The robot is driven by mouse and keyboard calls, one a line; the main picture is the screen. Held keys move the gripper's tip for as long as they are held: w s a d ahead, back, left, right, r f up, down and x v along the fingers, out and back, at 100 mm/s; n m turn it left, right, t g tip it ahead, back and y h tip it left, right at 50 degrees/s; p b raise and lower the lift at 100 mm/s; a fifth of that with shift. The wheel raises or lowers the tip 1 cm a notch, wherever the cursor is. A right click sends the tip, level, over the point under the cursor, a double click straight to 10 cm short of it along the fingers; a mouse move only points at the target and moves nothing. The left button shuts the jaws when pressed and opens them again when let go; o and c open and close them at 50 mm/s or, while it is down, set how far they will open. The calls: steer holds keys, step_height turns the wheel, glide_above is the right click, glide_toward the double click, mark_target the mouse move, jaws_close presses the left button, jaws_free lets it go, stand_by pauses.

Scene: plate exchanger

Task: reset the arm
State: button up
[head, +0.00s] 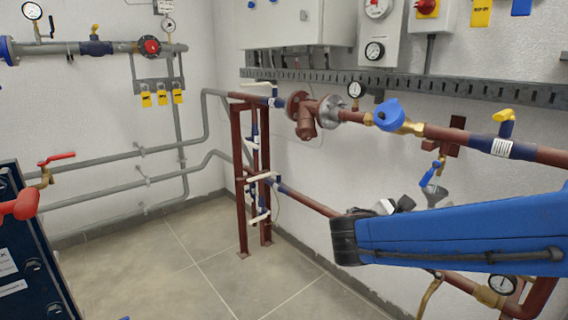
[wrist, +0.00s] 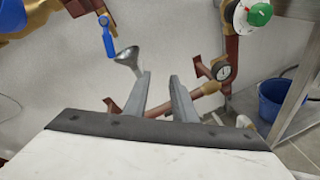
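My gripper (wrist: 160,78) shows in the wrist view with its two grey fingers apart and nothing between them. It points toward the white wall and the reddish-brown pipework, and its fingers touch nothing that I can make out. A metal funnel (wrist: 129,57) lies just beyond the left finger, below a blue-handled valve (wrist: 108,36). In the head view my blue arm reaches in from the right edge, in front of the pipes. I cannot make out the gripper's fingers there.
A brown pipe with a blue-capped fitting (head: 389,115) runs along the right wall. A brown pipe stand (head: 242,185) stands near the corner. A dark blue unit with red valve handles (head: 57,158) is at left. The tiled floor (head: 160,265) is clear. A blue bucket (wrist: 272,103) stands at right.

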steer(key=s+d+f+m+g+y, duration=0.1)
steer(key=s+f+m+g+y, duration=0.15)
steer(key=s+f+m, duration=0.35)
steer(key=s+d+f+m+g+y, duration=0.1)
steer(key=s+f+m+g+y, duration=0.2)
steer(key=s, duration=0.5)
steer(key=s+a+f+m+t+y, duration=0.1)
steer(key=s+a+m+t+y, duration=0.2)
steer(key=a+m+y, duration=0.4)
steer(key=shift+s+a+f+m+y, duration=0.35)
steer(key=shift+s+a+m, duration=0.1)
steer(key=shift+a+m, duration=0.55)
